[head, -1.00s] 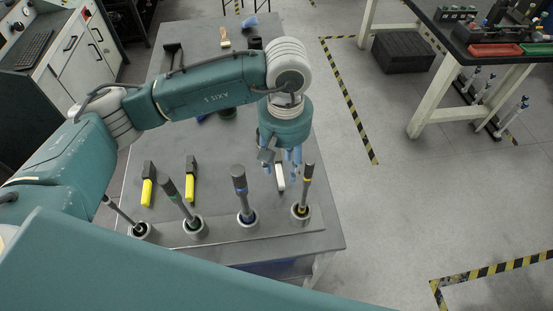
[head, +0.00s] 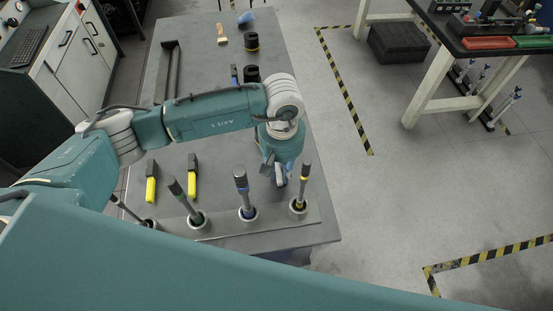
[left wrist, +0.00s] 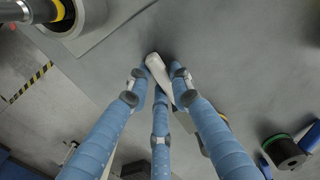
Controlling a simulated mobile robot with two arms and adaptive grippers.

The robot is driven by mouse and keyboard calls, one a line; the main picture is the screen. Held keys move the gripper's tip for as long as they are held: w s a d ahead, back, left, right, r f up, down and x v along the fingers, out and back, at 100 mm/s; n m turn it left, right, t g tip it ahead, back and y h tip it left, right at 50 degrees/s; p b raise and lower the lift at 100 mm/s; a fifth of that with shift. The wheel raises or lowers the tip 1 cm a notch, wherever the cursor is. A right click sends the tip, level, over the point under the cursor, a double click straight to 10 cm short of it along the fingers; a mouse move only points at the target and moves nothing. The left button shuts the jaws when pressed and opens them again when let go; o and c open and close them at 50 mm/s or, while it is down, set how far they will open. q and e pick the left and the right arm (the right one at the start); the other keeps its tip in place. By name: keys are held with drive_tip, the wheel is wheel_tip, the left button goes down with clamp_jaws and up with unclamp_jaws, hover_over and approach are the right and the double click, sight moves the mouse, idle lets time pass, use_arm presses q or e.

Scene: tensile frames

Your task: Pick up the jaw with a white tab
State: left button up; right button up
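The white-tabbed jaw (head: 280,178) lies on the grey bench (head: 225,155) behind the row of upright rods. In the left wrist view the white piece (left wrist: 157,69) lies between my fingers, and its lower part is partly hidden by them. My left gripper (head: 272,176) is right over it, pointing down. In the left wrist view its blue fingers (left wrist: 158,85) are spread around the white piece, with a visible gap on the left side. The right finger is close to it; I cannot tell if it touches. My right gripper is not in view.
Two black jaws with yellow tabs (head: 151,182) (head: 192,178) lie to the left. Several rods stand in round holders along the bench's near edge, one yellow-banded (head: 302,185) close by the gripper. Black round parts (head: 251,42) and a brush (head: 221,35) lie farther back.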

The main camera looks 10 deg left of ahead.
use_arm(q)
clamp_jaws()
drive_tip(key=shift+r, duration=0.15)
